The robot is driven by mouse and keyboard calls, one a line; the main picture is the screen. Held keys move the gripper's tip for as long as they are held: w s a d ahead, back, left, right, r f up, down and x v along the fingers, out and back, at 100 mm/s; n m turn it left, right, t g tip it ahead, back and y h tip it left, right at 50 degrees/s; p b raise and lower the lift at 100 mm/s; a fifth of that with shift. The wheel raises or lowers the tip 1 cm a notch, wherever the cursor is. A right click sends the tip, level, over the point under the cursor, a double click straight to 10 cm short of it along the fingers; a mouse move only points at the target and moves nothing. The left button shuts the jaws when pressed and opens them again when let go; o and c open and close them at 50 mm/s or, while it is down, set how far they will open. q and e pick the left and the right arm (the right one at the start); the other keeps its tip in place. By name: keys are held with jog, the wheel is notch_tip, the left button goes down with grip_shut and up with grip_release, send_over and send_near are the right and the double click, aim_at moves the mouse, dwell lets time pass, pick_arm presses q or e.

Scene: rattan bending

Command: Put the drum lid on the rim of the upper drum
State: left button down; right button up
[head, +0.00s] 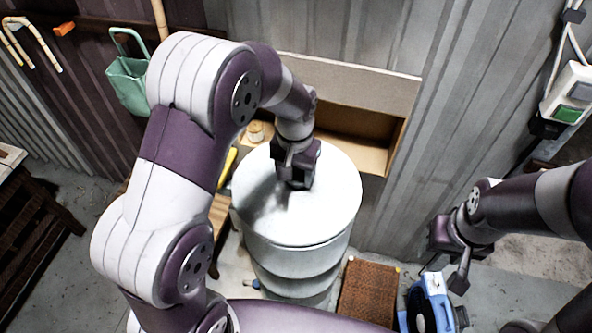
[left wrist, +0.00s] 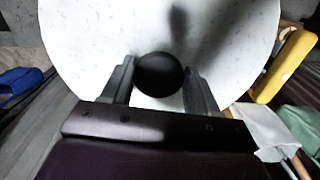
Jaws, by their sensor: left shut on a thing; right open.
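The white drum lid (head: 335,205) is a round disc above the white upper drum (head: 300,262) in the head view. Its edge lies close along the drum top; I cannot tell whether it rests on the rim or is slightly above it. My left gripper (head: 297,182) is over the lid's middle, pointing down. In the left wrist view, the lid (left wrist: 95,50) fills the background, and the black round knob (left wrist: 160,75) sits between my fingers, which are shut on it. My right gripper (head: 447,270) is open and empty, to the right of the drum.
An open cardboard box (head: 350,90) stands behind the drum by the metal wall. A brown rusty block (head: 369,291) and a blue device (head: 421,308) are at the front right. A green bag (head: 128,82) hangs at the left. A yellow object (left wrist: 284,67) is beside the lid.

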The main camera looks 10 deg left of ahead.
pick_arm(q)
jog(key=shift+c, duration=1.7)
grip_release()
jog(key=shift+s+d+r, duration=0.1)
jog(key=shift+d+r, duration=0.05)
jog(key=shift+d, duration=0.05)
jog(key=shift+o, duration=0.7)
jog(key=shift+s, duration=0.15)
pick_arm(e)
jog(key=shift+s+d, duration=0.2)
jog(key=shift+s, duration=0.05)
